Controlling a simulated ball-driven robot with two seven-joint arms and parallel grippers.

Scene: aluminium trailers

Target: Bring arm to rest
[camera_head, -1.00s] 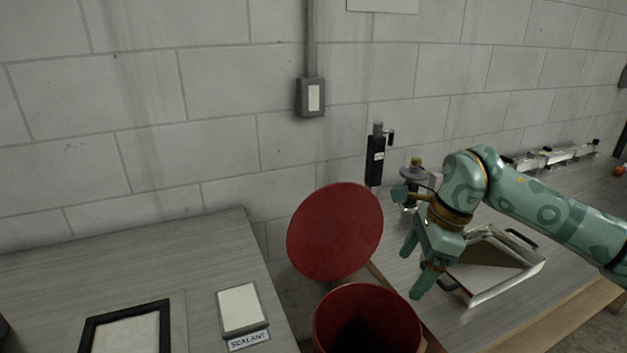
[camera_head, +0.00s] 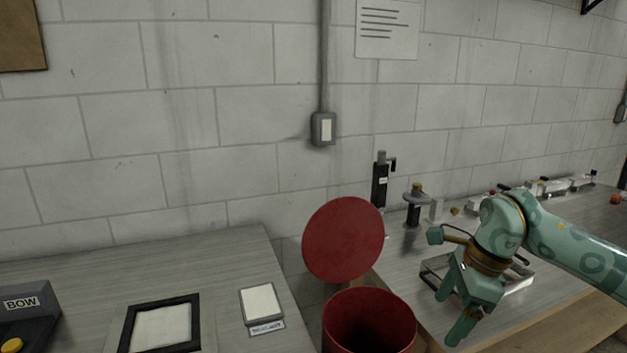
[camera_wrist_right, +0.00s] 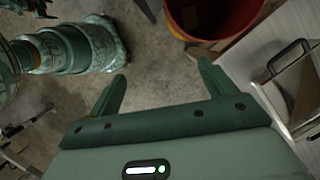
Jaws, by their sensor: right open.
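My right arm, green with darker rings, comes in from the right in the head view. Its gripper (camera_head: 449,312) points down over the front edge of the right bench, just right of the red bin. The jaws are open with nothing between them. In the right wrist view the two fingers (camera_wrist_right: 160,90) stand wide apart above bare floor. My left gripper does not show in the head view.
The red bin (camera_head: 340,338) with its raised lid (camera_head: 343,240) stands close left of my right gripper. A metal tray (camera_head: 519,281) lies on the right bench (camera_head: 400,275) behind it. The left bench (camera_head: 228,262) holds a framed pad (camera_head: 160,326) and a sealant plate (camera_head: 261,303).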

